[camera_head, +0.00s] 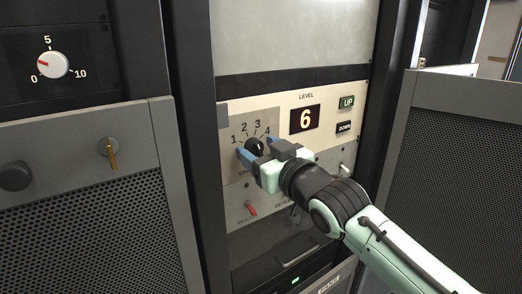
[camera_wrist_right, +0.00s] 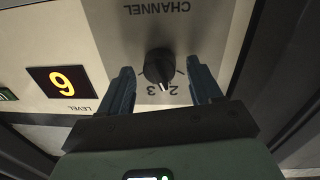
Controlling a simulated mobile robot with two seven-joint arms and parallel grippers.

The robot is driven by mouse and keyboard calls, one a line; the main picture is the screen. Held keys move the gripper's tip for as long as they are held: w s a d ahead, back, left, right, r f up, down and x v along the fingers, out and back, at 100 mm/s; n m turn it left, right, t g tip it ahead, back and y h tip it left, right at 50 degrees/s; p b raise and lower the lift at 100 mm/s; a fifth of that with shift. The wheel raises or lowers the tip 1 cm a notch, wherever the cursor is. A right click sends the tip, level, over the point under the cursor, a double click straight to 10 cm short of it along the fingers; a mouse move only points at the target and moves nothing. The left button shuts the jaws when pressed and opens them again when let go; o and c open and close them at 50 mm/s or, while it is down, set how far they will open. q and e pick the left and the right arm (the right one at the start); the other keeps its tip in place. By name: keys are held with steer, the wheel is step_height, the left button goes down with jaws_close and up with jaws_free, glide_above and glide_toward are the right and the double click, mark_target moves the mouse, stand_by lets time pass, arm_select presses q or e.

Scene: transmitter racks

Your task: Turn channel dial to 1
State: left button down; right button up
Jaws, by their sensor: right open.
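The channel dial (camera_head: 254,146) is a round black knob on the cream panel, below the printed numbers 1 to 4. In the right wrist view the dial (camera_wrist_right: 158,66) appears upside down, with a white pointer mark between the numbers 2 and 3; I cannot tell exactly which it marks. My right gripper (camera_head: 257,150) is at the panel, its blue fingers open on either side of the dial. In the wrist view the fingers of this gripper (camera_wrist_right: 160,85) stand apart from the knob, with a gap on both sides. My left gripper is not in view.
A level display (camera_head: 305,119) reads 6, with a green UP button (camera_head: 347,102) and a black DOWN button (camera_head: 344,127) at its right. A red-tipped switch (camera_head: 251,208) sits below the dial. Grey mesh doors stand open at left (camera_head: 90,200) and right (camera_head: 460,150).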

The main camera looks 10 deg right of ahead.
steer(key=shift+c, duration=0.3)
steer(key=c, duration=1)
steer(key=shift+n, duration=0.5)
steer(key=n, duration=0.2)
steer(key=shift+n, duration=0.4)
steer(key=shift+f+n+p, duration=0.15)
steer(key=shift+n+p, duration=0.3)
steer(key=shift+n, duration=1.75)
steer(key=o, duration=1.1)
steer(key=shift+c, duration=0.2)
